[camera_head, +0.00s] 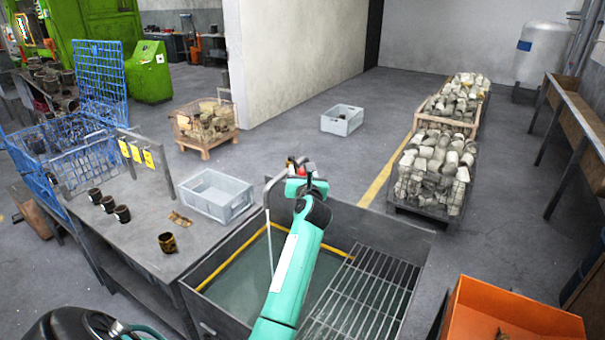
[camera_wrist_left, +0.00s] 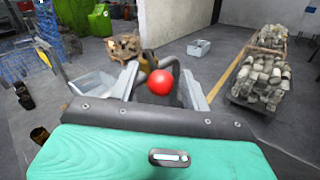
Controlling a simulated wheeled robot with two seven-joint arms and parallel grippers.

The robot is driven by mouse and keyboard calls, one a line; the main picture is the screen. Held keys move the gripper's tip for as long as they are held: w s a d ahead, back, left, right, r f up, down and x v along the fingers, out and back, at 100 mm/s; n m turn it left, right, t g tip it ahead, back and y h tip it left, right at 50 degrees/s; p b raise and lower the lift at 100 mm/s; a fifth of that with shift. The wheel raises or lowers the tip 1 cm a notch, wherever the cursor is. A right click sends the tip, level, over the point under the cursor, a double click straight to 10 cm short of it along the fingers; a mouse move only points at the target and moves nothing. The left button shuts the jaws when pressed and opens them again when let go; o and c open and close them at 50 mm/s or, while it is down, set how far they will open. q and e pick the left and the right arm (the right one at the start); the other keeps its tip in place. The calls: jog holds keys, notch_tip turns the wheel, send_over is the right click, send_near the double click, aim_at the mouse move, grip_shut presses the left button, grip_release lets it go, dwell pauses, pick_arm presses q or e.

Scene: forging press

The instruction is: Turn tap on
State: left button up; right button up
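The tap stands at the back rim of the sink (camera_head: 232,245). My right gripper is out of view.
A grey plastic crate (camera_head: 217,196) stands on the bench left of the sink. Several dark cups and a blue wire basket (camera_head: 75,150) are further left. A metal grate (camera_head: 365,295) covers the sink's right side. An orange bin (camera_head: 510,320) is at the lower right.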

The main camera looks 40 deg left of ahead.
pick_arm(q)
jog(key=b+v, duration=0.5)
jog(key=v, duration=0.9)
jog(key=shift+w, duration=0.1)
